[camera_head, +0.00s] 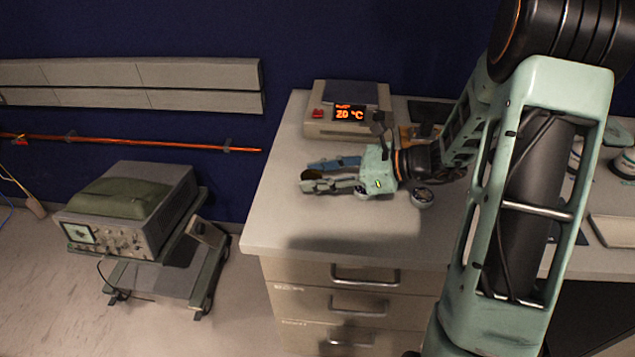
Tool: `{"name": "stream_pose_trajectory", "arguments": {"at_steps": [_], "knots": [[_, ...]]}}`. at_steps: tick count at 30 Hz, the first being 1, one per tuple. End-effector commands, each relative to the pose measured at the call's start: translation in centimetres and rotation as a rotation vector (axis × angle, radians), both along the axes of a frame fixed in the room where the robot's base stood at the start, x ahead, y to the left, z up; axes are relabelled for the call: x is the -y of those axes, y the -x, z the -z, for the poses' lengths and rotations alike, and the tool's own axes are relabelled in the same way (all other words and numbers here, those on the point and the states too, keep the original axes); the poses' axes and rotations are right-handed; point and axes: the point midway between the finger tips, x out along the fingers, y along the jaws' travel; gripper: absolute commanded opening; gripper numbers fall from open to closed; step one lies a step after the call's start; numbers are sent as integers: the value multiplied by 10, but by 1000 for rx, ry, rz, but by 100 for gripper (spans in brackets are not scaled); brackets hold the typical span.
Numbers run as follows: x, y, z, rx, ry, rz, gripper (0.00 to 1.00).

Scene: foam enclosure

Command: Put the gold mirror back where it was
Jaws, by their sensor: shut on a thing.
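My gripper (316,175) reaches left over the pale bench top, in front of the hotplate-like device. Its fingers are shut on a small dark gold-brown round thing, the gold mirror (311,174), which shows between the fingertips. The mirror is held above the bench top (271,232), with a shadow on the surface below. Its far side is hidden by the fingers.
A device with an orange display (347,121) stands behind my gripper. Small round metal parts (421,197) lie near my wrist. Drawers (345,273) are below the bench. An oscilloscope on a cart (130,212) stands left. The bench's front left is clear.

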Motion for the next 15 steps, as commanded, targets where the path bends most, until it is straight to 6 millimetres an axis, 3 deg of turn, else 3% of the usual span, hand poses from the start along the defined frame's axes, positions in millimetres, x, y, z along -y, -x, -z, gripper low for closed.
{"name": "stream_pose_trajectory", "arguments": {"at_steps": [1, 4, 15], "knots": [[1, 1, 11, -5, -2, 2, 10], [1, 0, 21, -3, -2, 2, 10], [1, 0, 25, -1, 0, 3, 10]]}}
